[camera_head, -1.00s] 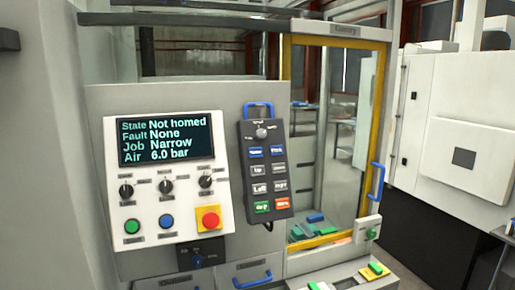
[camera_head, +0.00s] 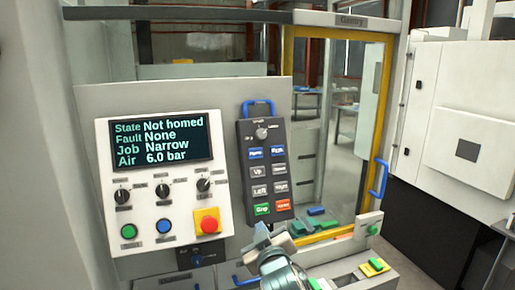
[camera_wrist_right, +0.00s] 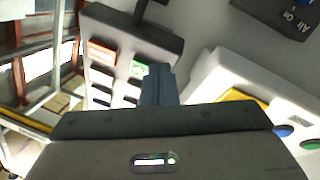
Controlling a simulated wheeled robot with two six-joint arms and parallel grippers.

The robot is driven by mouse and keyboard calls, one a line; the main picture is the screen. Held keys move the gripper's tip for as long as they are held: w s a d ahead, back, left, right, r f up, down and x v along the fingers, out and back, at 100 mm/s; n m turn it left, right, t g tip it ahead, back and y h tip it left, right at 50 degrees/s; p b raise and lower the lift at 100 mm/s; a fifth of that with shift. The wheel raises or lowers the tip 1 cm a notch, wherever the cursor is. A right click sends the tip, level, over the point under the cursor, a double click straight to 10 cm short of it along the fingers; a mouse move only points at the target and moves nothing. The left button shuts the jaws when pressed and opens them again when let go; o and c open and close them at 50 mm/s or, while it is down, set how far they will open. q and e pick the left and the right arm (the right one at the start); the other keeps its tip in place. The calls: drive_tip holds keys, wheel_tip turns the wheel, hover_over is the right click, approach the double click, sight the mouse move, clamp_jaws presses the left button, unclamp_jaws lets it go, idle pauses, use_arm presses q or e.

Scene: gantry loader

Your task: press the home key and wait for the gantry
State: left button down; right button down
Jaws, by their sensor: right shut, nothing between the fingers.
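The hand pendant (camera_head: 243,170) hangs on the grey machine front, with a blue handle on top and rows of keys. Two blue keys form its top row; the home key appears to be the left one (camera_head: 256,153), its label too small to read surely. The screen (camera_head: 160,142) reads State Not homed, Fault None, Job Narrow, Air 6.0 bar. My right gripper (camera_head: 262,232) is shut and empty, just below the pendant's lower end. In the right wrist view its fingers (camera_wrist_right: 157,75) point toward the pendant (camera_wrist_right: 130,28). My left gripper is out of view.
Left of the pendant is a white panel with knobs, green and blue buttons and a red emergency stop (camera_head: 209,222). Right of it is the yellow-framed gantry door (camera_head: 336,33) with a blue handle (camera_head: 379,178). A white cabinet (camera_head: 462,120) stands farther right.

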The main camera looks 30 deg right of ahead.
sight(255, 153)
wheel_tip(255, 153, up, 20)
drive_tip(key=s+d+m+t+h, duration=0.1)
drive_tip(key=s+t+h, duration=0.1)
drive_tip(key=t+h, duration=0.2)
drive_tip(key=shift+s+d+f+m, duration=0.15)
drive_tip(key=shift+m, duration=0.15)
drive_tip(key=w+d+f+b, duration=0.2)
drive_tip(key=w+f+b, duration=0.1)
drive_tip(key=w, duration=0.5)
drive_tip(key=shift+b, duration=0.4)
drive_tip(key=shift+w, duration=0.1)
idle(1.1)
drive_tip(key=shift+w+f, duration=0.15)
drive_tip(key=shift+w, duration=0.2)
